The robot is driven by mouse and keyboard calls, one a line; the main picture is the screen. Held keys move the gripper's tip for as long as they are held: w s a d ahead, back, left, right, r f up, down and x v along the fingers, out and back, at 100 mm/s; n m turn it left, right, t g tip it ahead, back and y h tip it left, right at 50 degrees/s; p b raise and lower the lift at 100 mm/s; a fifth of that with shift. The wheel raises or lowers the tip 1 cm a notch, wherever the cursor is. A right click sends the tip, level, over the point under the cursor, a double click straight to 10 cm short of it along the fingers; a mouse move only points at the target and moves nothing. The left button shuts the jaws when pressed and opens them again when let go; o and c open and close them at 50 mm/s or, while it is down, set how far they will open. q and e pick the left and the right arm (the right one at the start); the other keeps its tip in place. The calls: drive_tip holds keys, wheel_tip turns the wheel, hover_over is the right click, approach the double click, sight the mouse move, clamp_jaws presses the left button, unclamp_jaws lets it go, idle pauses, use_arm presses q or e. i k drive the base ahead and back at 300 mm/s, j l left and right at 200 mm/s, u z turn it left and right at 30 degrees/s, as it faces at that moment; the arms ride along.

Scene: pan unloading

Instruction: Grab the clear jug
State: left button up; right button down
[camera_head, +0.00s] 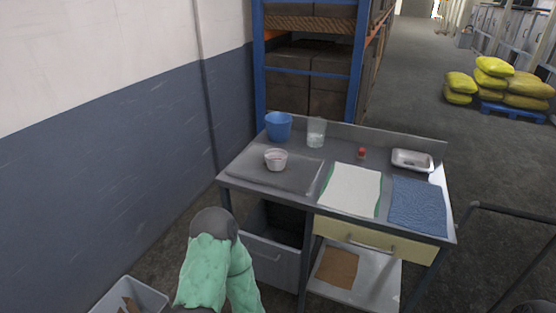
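The clear jug (316,133) stands upright near the back of the grey worktable (300,205), left of its middle. It is see-through, and its lower part looks cloudy or pale. A blue bucket-like container (278,127) stands to its left, a small gap away. Neither of my grippers is in view. A green-sleeved arm part of mine shows at the bottom, in front of the table and well away from the jug.
A pale cup (276,160) stands on a grey board in front of the jug. A white cloth (351,190), a blue cloth (418,205), a small red item (361,153) and a metal tray (412,160) lie to the right.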

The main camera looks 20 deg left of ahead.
sight(316, 127)
drive_tip(key=i+j+z, duration=0.25)
drive_tip(key=j, duration=0.15)
drive_tip(key=j+z, duration=0.3)
drive_tip(key=j, duration=0.15)
drive_tip(key=j+z, duration=0.25)
drive_tip(key=j, duration=0.2)
